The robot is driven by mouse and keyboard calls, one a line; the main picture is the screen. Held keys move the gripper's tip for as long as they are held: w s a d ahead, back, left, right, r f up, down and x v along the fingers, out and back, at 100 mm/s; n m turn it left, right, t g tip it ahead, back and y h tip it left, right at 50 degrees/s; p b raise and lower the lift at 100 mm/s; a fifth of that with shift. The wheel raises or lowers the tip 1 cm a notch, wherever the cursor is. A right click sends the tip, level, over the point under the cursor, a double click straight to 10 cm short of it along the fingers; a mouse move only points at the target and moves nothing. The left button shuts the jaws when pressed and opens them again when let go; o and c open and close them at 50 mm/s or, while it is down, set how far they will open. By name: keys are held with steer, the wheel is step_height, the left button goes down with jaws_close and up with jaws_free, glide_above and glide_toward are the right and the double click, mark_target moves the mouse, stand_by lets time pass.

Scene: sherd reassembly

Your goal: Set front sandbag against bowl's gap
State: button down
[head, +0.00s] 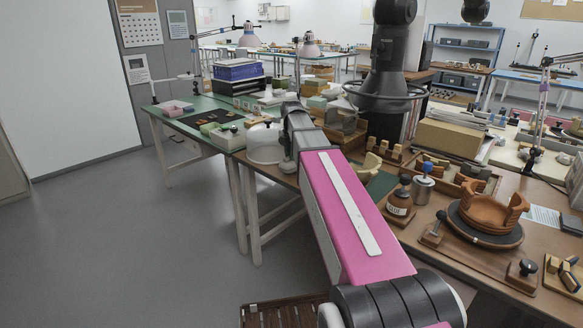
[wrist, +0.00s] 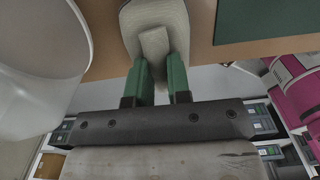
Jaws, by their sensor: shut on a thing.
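My gripper (wrist: 159,62) shows in the wrist view with two green fingers shut on the raised tab of a pale grey-beige cloth sandbag (wrist: 155,16). The bag lies over or on the brown bench edge; I cannot tell whether it touches the bench. In the head view my arm hides most of the gripper and bag. A terracotta bowl (head: 489,214) with a jagged, broken rim sits on a dark round turntable (head: 484,237) at the right.
A white rounded container (head: 264,146) stands left of my arm, and a white vessel (wrist: 40,65) is close left of the gripper. A green mat (wrist: 265,20) lies to the right.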

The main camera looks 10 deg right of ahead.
steer(key=shift+r, duration=3)
